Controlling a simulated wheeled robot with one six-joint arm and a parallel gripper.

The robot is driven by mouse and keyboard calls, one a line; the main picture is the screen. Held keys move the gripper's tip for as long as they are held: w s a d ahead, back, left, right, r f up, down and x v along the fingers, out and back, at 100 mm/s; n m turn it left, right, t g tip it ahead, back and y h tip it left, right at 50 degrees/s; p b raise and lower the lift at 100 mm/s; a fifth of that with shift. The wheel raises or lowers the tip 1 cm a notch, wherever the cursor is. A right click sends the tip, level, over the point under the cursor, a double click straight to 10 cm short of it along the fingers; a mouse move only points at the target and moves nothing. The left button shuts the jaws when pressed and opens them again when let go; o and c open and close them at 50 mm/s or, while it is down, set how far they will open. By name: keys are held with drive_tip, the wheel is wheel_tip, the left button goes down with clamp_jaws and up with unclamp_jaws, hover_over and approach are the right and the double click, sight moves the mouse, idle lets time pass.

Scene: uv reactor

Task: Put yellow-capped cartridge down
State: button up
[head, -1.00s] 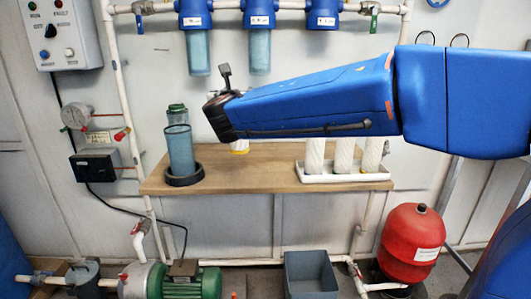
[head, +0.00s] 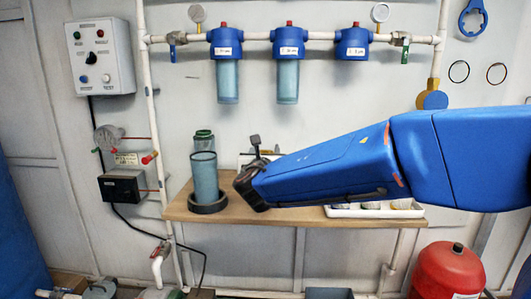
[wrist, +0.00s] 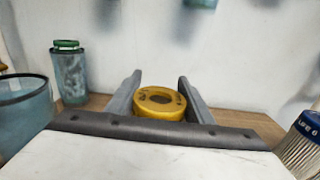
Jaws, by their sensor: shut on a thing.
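The yellow cap (wrist: 160,103) of the cartridge sits between the two fingers of my gripper (wrist: 160,98) in the wrist view. My gripper is shut on it. The cartridge's body below the cap is hidden. In the head view my gripper (head: 246,186) is low over the wooden bench (head: 235,210), right of the teal cylinder, and hides the cartridge. I cannot tell whether the cartridge touches the bench.
A teal open cylinder (head: 204,178) stands in a dark ring (head: 208,204) on the bench, with a green-topped clear canister (wrist: 68,75) behind it. A white tray (head: 400,212) is at the right, partly behind my arm. Blue filter housings (head: 289,42) hang above.

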drive_tip(key=shift+f, duration=0.35)
drive_tip(key=o, duration=1.4)
drive_tip(key=shift+r, duration=0.1)
